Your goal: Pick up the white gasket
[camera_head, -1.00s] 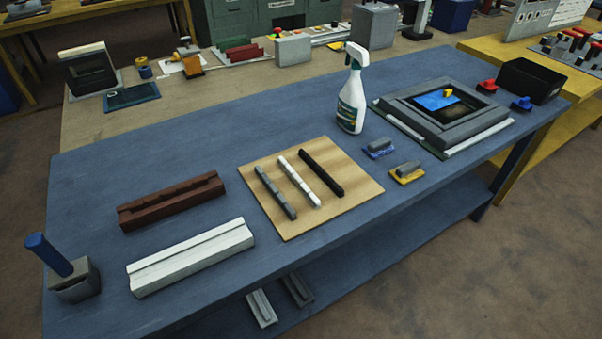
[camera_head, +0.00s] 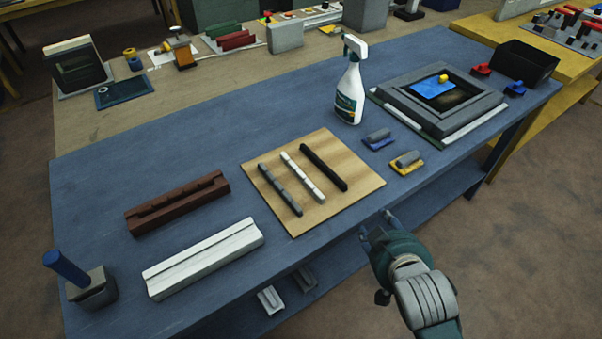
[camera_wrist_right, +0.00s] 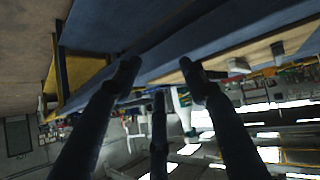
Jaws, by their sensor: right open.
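The white gasket (camera_head: 302,177) is a thin white strip. It lies on a wooden board (camera_head: 345,205) on the blue table, between a grey strip (camera_head: 280,189) on its left and a black strip (camera_head: 324,167) on its right. My right gripper (camera_head: 375,224) is open and empty. In the head view it shows at the table's front edge, right of and nearer than the board. Its fingers (camera_wrist_right: 160,80) spread apart in the right wrist view, with nothing between them. My left gripper is not in view.
A spray bottle (camera_head: 350,85) stands behind the board. Blue-based and yellow-based blocks (camera_head: 406,162) lie to the right, before a grey frame (camera_head: 460,120). Brown (camera_head: 178,203) and white (camera_head: 203,258) profiles lie left. A blue-handled tool (camera_head: 66,267) stands at the left end.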

